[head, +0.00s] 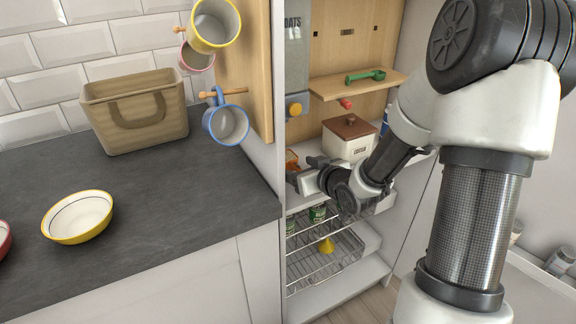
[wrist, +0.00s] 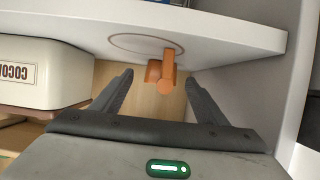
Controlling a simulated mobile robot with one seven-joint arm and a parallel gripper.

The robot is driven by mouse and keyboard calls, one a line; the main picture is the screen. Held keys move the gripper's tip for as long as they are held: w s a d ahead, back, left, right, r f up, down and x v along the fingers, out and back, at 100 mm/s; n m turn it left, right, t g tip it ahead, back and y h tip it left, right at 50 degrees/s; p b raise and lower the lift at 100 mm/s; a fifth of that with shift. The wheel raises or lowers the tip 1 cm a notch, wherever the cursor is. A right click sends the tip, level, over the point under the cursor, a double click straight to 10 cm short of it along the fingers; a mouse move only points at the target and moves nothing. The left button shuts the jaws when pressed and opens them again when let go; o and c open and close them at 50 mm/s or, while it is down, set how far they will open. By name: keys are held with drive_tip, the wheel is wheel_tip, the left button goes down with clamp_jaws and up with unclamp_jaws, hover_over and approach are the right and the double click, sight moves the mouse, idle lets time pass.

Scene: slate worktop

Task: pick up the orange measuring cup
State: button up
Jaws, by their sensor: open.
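The orange measuring cup (wrist: 153,72) stands on a white shelf (wrist: 235,35), by a thin brown ring on its surface. Its handle (wrist: 168,72) points toward my wrist camera, whose picture is upside down. In the head view a small orange part of the cup (head: 292,157) shows at the cupboard's left side, mostly hidden by my gripper (head: 303,170). My gripper is open and empty. In the wrist view its two fingers (wrist: 160,80) are spread on either side of the cup, which appears beyond them; contact is not visible.
A white cocoa box (head: 348,143) with a brown lid stands beside my gripper on the same shelf. A cupboard side wall (wrist: 270,85) is close on the other side. A wire basket (head: 325,258) with green tins and a yellow funnel is below. A green scoop (head: 366,76) lies on the shelf above.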

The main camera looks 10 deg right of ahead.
sight(289, 164)
drive_tip(key=b+x, duration=0.1)
drive_tip(key=x, duration=0.3)
drive_tip(key=shift+w+a+f, duration=0.15)
drive_tip(key=shift+w+a, duration=0.05)
drive_tip(key=shift+w, duration=0.15)
drive_tip(key=c, duration=1.2)
